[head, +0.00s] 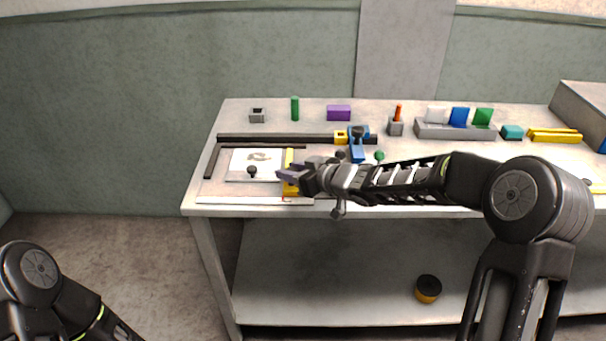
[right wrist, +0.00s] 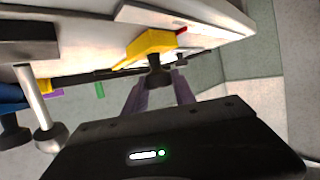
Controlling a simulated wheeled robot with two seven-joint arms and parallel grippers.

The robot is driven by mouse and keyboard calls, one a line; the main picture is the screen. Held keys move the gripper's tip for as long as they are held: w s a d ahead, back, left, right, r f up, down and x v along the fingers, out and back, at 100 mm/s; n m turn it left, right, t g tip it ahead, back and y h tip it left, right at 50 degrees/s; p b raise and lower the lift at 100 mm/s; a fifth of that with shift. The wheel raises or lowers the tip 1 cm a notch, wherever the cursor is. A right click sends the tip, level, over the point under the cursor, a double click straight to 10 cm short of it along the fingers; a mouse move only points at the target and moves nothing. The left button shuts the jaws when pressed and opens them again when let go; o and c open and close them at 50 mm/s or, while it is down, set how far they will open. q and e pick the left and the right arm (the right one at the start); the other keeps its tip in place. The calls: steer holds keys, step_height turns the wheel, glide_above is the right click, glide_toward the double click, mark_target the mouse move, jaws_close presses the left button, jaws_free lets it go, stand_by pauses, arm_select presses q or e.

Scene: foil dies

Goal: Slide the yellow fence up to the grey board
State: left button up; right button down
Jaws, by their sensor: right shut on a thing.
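The yellow fence (head: 289,158) stands on the bench in the head view, running front to back along the right side of the pale grey board (head: 233,177). A white sheet with a grey shape lies at the board, and a dark knob stands at its front. I cannot tell whether fence and board touch. My right gripper (head: 288,176) is at the fence's front end and hides part of it. In the right wrist view the fence (right wrist: 150,43) is just beyond my fingers (right wrist: 158,88), which are shut on its dark knob. My left gripper is out of view.
Dark rails (head: 275,138) border the board at the back and left. A blue clamp-like part (head: 357,151) stands right of the fence. Several small blocks and a grey rack (head: 455,132) line the back. A black and yellow round thing (head: 428,289) sits on the lower shelf.

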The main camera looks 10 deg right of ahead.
steer(key=a+b, duration=0.1)
steer(key=a, duration=0.1)
steer(key=w+a, duration=0.1)
steer(key=a, duration=0.1)
steer(key=shift+w+a+b, duration=0.15)
steer(key=shift+a+b, duration=0.25)
steer(key=c, duration=1)
jaws_free()
steer(key=shift+c, duration=0.2)
